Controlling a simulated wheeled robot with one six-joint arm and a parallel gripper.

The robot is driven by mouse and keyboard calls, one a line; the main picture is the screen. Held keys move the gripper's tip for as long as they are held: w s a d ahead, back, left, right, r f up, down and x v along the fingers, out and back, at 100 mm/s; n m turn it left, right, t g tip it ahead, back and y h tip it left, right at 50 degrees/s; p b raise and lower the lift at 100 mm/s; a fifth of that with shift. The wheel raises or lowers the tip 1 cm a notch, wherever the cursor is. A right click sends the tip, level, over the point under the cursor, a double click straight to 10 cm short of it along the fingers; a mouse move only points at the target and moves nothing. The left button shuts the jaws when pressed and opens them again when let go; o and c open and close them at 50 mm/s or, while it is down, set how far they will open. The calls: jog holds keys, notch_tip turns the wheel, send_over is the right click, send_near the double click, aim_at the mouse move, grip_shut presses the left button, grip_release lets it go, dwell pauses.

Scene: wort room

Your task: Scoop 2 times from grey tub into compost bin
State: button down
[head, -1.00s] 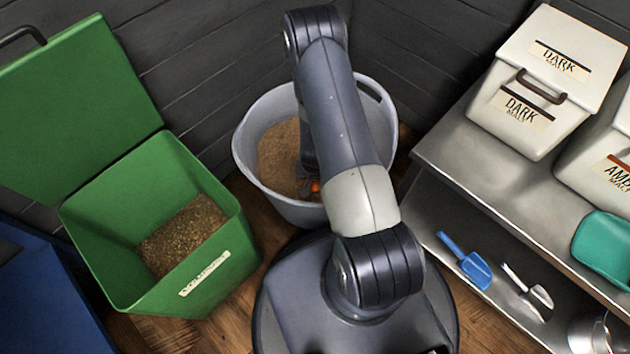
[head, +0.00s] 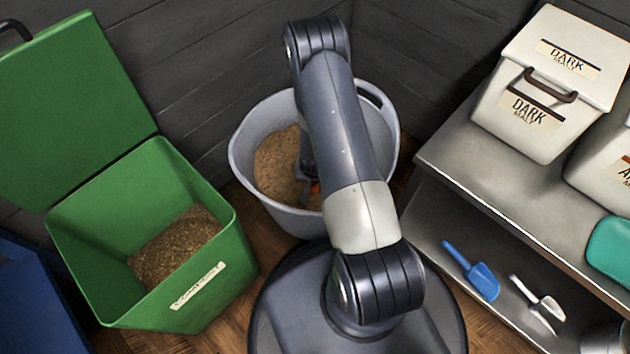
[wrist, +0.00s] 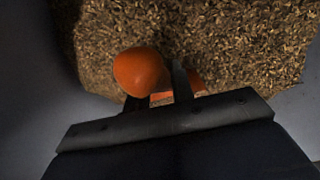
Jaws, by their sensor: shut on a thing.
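The grey tub (head: 246,170) stands against the back wall with brown grain (head: 277,165) in it. The green compost bin (head: 90,262) stands to its left with its lid open and some brown material (head: 178,245) inside. My arm reaches down into the tub and hides part of it. In the wrist view my gripper (wrist: 160,98) is shut on an orange scoop (wrist: 140,72), close over the grain (wrist: 215,40). A bit of the scoop's orange shows in the head view (head: 315,187). I cannot tell whether the scoop holds grain.
A steel shelf (head: 440,150) stands at right, with a white dark malt box (head: 540,95) on top. A blue container (head: 35,300) is at the left edge.

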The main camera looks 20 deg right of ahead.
jog(key=shift+s+a+f+t+b, duration=0.1)
jog(key=shift+s+f+t+b, duration=0.25)
jog(key=shift+b, duration=1.25)
jog(key=shift+a+f+t+h+b, duration=0.1)
jog(key=shift+f+t+h+b, duration=0.2)
jog(key=shift+b, duration=0.7)
jog(key=s+b, duration=0.1)
jog(key=s+a+r+t+b, duration=0.1)
jog(key=shift+r+b, duration=0.1)
jog(key=shift+b, duration=0.2)
jog(key=shift+h, duration=0.3)
jog(key=shift+w+d+r+p+v, duration=0.15)
jog(key=shift+p+v, duration=0.45)
jog(key=shift+v, duration=0.4)
jog(key=shift+w+r+p+v, duration=0.1)
jog(key=shift+w+p+v, duration=0.1)
jog(key=shift+p+v, duration=0.6)
jog(key=shift+w+d+r+p+v, duration=0.15)
jog(key=shift+p+v, duration=0.25)
jog(key=shift+v, duration=0.8)
jog(key=shift+s+r+p, duration=0.8)
jog(key=shift+r+p, duration=1.2)
jog(key=shift+r, duration=1.55)
notch_tip(320, 180, up, 6)
jog(key=t+p, duration=0.2)
send_over(314, 186)
jog(key=s+a, duration=0.1)
jog(key=s, duration=0.1)
jog(key=shift+s+h, duration=0.1)
jog(key=shift+h, duration=0.3)
